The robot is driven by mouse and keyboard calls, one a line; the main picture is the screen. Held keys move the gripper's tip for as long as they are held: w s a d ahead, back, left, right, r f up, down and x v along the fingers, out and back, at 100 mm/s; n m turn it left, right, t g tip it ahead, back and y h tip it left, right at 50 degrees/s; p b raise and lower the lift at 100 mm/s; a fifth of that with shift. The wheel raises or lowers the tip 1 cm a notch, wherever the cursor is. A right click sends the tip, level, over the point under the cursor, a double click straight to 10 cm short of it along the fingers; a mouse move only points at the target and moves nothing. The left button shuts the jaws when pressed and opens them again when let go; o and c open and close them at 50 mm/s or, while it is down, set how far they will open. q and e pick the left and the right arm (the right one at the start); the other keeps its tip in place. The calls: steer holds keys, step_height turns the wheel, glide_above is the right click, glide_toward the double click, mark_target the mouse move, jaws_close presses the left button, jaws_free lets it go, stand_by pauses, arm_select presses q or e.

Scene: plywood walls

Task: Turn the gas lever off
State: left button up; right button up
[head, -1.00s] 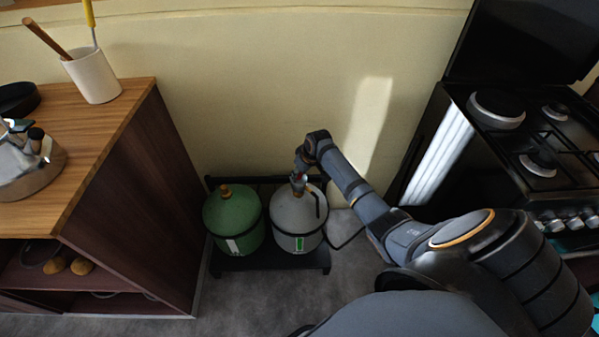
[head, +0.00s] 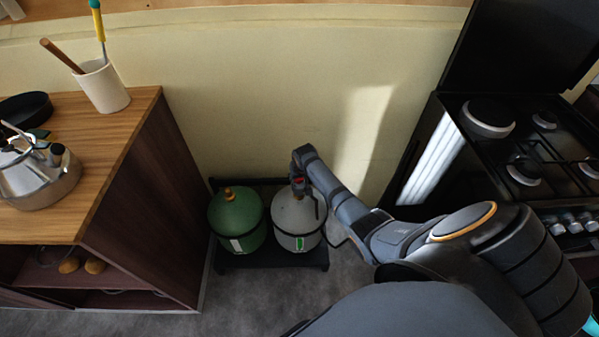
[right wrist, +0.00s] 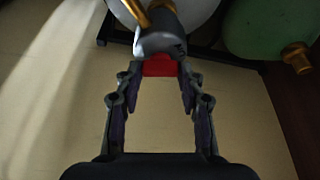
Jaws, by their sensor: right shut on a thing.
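The red gas lever (right wrist: 160,67) sits at the grey valve on top of the white gas bottle (head: 296,228). A brass pipe leads from the valve in the right wrist view. My right gripper (right wrist: 159,80) is shut on the red lever, with one finger on each side of it. In the head view the right gripper (head: 299,188) is at the top of the white bottle, and my wrist hides most of the valve. The lever's exact angle cannot be told. My left gripper is not in view.
A green gas bottle (head: 237,221) stands left of the white one on a black rack (head: 315,257). A wooden cabinet (head: 150,195) with a kettle (head: 38,172) is on the left. A black stove (head: 520,150) is on the right. The wall is close behind.

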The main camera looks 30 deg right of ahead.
steer(key=m+h, duration=0.1)
steer(key=m, duration=0.1)
steer(key=shift+w+a+r+m+p, duration=0.1)
steer(key=shift+m+p, duration=0.25)
steer(key=shift+m, duration=0.05)
steer(key=m+g, duration=0.1)
steer(key=m, duration=0.1)
steer(key=shift+m+h, duration=0.3)
steer(key=shift+m, duration=0.1)
steer(key=m+b, duration=0.1)
steer(key=m+g, duration=0.1)
steer(key=shift+w+a+f+m+h+b, duration=0.1)
steer(key=shift+f+m+h+b, duration=0.1)
steer(key=shift+m+h+b, duration=0.15)
steer(key=shift+w+m+g+h+b, duration=0.15)
steer(key=shift+m+g+b, duration=0.25)
steer(key=shift+m+b, duration=0.5)
steer(key=shift+s+m+g+h+b, duration=0.15)
steer(key=shift+m+g+b, duration=0.35)
steer(key=shift+m, duration=0.55)
steer(key=shift+w+r, duration=0.1)
steer(key=o, duration=1.2)
